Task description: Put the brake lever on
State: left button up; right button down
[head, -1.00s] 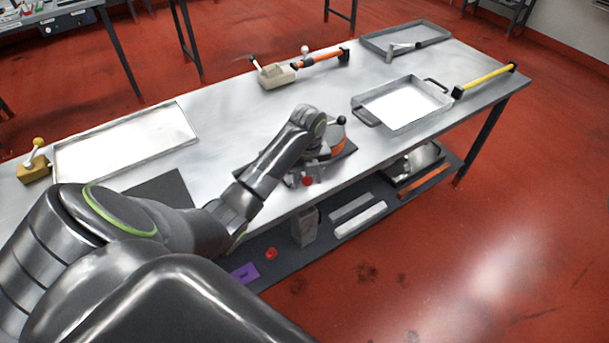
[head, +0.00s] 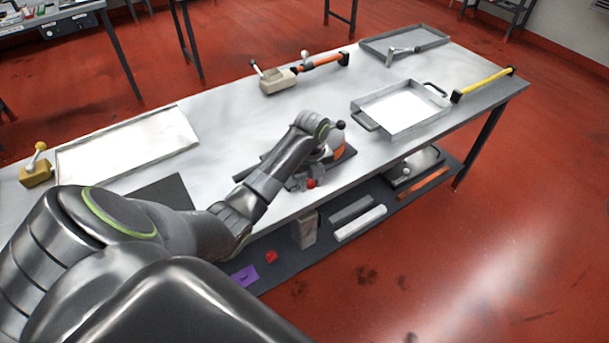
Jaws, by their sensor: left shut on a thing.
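A small device with an orange part (head: 338,153) and a black knob (head: 341,125) sits on a dark plate near the front edge of the table. My left arm reaches over it and hides much of it. My left gripper (head: 309,178) points down at its front side, shut, beside a red knob (head: 312,184). The fingertips are small and partly hidden; the grip seems to be on the red-knobbed lever, but I cannot see the contact clearly. I cannot make out the lever's angle. My right gripper is not in view.
A beige box with levers (head: 277,80) and an orange bar (head: 322,64) lie behind. A grey tray (head: 405,127) and yellow bar (head: 484,84) are right. A yellow-knobbed box (head: 36,173) and shallow tray (head: 184,124) are left. A shelf (head: 285,277) lies below.

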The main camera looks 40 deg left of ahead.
pick_arm(q)
jog(key=shift+w+d+n, duration=0.15)
jog(key=shift+w+n, duration=0.15)
jog(key=shift+n, duration=0.3)
jog(key=shift+p, duration=0.3)
jog(key=shift+w+d+r+n+p, duration=0.1)
jog(key=shift+w+d+n+p, duration=0.05)
jog(key=shift+w+n+p, duration=0.3)
jog(key=shift+w+d+n, duration=0.1)
jog(key=shift+w+n, duration=0.2)
jog(key=shift+n, duration=0.45)
